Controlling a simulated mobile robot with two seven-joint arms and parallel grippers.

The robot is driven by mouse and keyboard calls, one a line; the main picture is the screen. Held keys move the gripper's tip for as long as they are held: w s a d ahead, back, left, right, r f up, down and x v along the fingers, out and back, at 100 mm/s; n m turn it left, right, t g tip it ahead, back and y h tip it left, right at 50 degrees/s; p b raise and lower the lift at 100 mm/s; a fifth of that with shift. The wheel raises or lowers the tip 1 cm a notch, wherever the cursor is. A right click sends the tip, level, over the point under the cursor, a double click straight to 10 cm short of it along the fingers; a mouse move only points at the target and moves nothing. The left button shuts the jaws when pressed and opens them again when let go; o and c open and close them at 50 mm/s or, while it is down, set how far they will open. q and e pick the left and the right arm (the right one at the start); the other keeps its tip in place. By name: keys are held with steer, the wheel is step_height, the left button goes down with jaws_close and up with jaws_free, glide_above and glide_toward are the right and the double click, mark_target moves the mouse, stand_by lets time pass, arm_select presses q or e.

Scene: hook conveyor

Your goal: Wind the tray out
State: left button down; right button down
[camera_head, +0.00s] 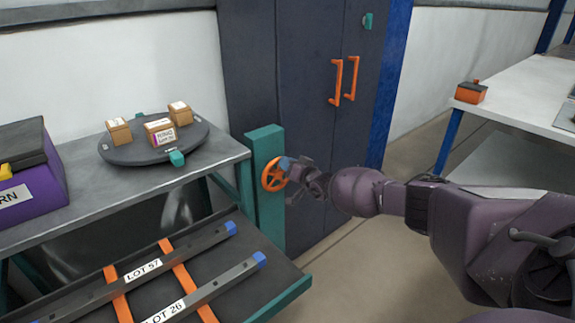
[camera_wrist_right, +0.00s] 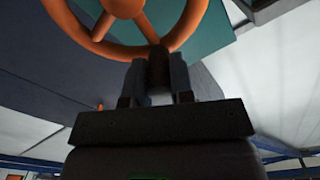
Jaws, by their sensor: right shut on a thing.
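An orange handwheel (camera_head: 273,174) is mounted on a teal post (camera_head: 266,222) at the right end of the grey table. It fills the top of the right wrist view (camera_wrist_right: 150,42). My right gripper (camera_head: 288,165) is at the wheel's rim, shut on a dark handle knob (camera_wrist_right: 159,66) on the rim. The dark tray (camera_head: 262,290) with a teal edge sits low, below the table's front edge. It carries bars marked LOT 57 (camera_head: 190,252) and LOT 26 (camera_head: 222,288), with blue ends, across orange straps. My left gripper is out of view.
A round black turntable (camera_head: 133,156) with small boxes stands on the grey table (camera_head: 88,205), beside a purple bin (camera_head: 40,190). A dark cabinet (camera_head: 310,60) with orange handles stands behind the wheel. A white bench (camera_head: 520,105) is at the right.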

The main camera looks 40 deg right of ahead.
steer(key=shift+a, duration=0.1)
stand_by(0.4)
steer(key=c, duration=1)
jaws_free()
steer(key=shift+s+r+p, duration=0.2)
steer(key=shift+s+p, duration=0.15)
steer(key=shift+s, duration=0.25)
steer(key=s+p, duration=0.2)
steer(key=s, duration=0.2)
steer(key=s+p, duration=0.1)
steer(key=s, duration=0.4)
steer(key=shift+s+d+f+p, duration=0.2)
steer(key=shift+s+p, duration=0.1)
steer(key=shift+p, duration=0.1)
